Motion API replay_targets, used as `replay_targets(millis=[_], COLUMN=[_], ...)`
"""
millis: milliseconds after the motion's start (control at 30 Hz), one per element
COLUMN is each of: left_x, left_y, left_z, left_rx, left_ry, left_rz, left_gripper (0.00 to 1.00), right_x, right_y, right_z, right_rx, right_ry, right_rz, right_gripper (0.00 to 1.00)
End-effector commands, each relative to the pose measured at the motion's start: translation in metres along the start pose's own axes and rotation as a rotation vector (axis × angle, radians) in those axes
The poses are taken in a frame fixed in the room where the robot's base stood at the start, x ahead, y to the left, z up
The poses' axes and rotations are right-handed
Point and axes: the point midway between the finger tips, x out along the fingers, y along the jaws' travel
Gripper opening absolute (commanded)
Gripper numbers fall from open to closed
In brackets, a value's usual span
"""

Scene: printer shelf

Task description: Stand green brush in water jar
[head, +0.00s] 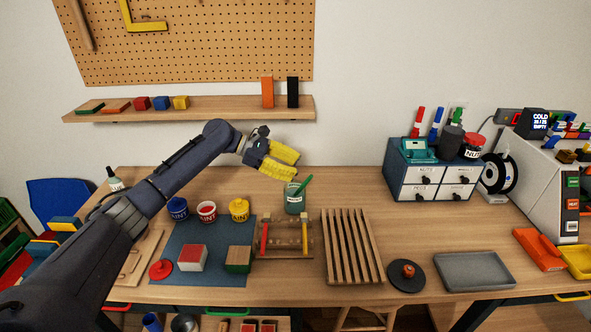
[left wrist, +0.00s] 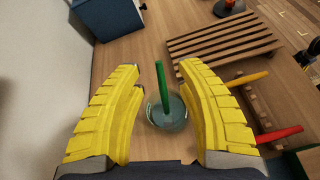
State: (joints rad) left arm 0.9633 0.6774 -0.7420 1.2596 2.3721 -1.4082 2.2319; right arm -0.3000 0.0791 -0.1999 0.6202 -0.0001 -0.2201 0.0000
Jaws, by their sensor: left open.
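The green brush (head: 304,186) stands tilted inside the water jar (head: 295,203), leaning on its rim, with its handle sticking out above. The jar is clear with a pale label and stands on the table behind the brush rack. In the left wrist view the green brush (left wrist: 161,88) rises out of the jar (left wrist: 167,112), between and beyond my open fingers. My left gripper (head: 284,163) has yellow fingers. It is open and empty, above and slightly left of the jar, apart from the brush. My right gripper is not in view.
The wooden rack (head: 283,238) in front of the jar holds a red and a yellow brush. A slatted wooden rack (head: 351,247) lies to the right. Paint pots (head: 239,210) stand to the left. A drawer cabinet (head: 430,171) is at the back right. Table between jar and cabinet is clear.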

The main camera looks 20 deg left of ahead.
Motion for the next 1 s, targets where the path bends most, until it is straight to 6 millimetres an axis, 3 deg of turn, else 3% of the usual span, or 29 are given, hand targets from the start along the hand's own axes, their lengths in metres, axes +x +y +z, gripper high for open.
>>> replay_targets(millis=[200, 600, 1000], left_x=[-0.010, -0.013, -0.036], left_y=[0.001, 0.001, 0.005], left_z=[0.003, 0.004, 0.025], left_rx=[0.000, 0.001, 0.002], left_ry=[0.002, 0.001, 0.001], left_rz=[0.001, 0.001, 0.002], left_gripper=[0.36, 0.36, 0.36], right_x=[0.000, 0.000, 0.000], right_y=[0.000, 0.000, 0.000], right_z=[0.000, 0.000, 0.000], right_rx=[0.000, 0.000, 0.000], right_ry=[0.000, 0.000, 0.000], right_rz=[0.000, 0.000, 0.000], right_gripper=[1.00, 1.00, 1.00])
